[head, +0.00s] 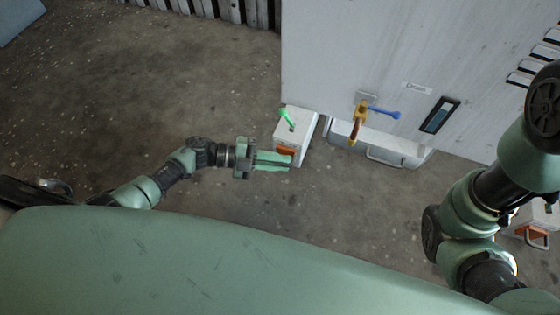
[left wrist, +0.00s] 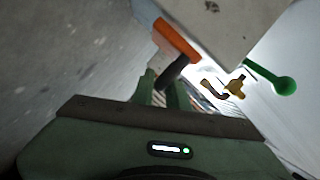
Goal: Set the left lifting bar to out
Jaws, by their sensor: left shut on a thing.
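The left lifting bar (left wrist: 176,70) shows in the left wrist view as a short dark bar beside an orange piece (left wrist: 176,40) on a pale box. In the head view that white box (head: 308,135) stands at the lower left corner of the cabinet, with its orange piece (head: 285,150) facing my left arm. My left gripper (head: 289,161) reaches it from the left, and its fingers (left wrist: 162,84) are closed on the bar. The fingers hide part of the bar, so its exact position is hard to tell. My right gripper is out of view.
A green lever (head: 287,118) sits on the box, close to the gripper. A similar box with an orange piece (head: 533,231) stands at right. Floor is clear at left.

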